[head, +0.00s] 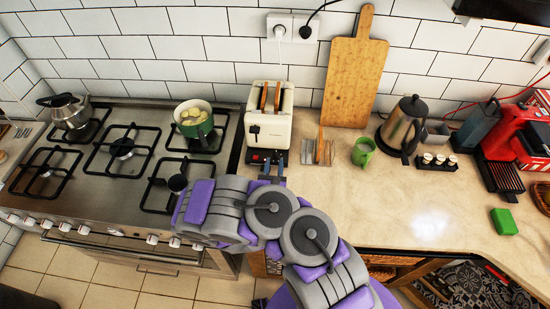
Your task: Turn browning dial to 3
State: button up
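A cream toaster (256,133) stands on the counter against the tiled wall, with two brown slices showing in its top slots. A dark lever knob sits on its front face. A dark panel with a little red (260,157) is at its front base. The browning dial and its marking are too small to make out. My gripper (273,167) is in front of the lower right part of the toaster's base. Its two dark fingers are apart with nothing seen between them. I cannot tell whether they touch the toaster.
A gas stove (110,190) with a green pot (195,123) and a kettle (71,113) is at the left. A rack (318,152), green mug (362,151), cutting board (352,80), and steel kettle (404,125) stand to the right. The front counter is mostly clear.

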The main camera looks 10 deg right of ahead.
aim_at(275, 156)
jog(key=shift+b+x, duration=0.4)
jog(key=shift+x, duration=1.65)
jog(key=shift+c, duration=0.2)
grip_shut()
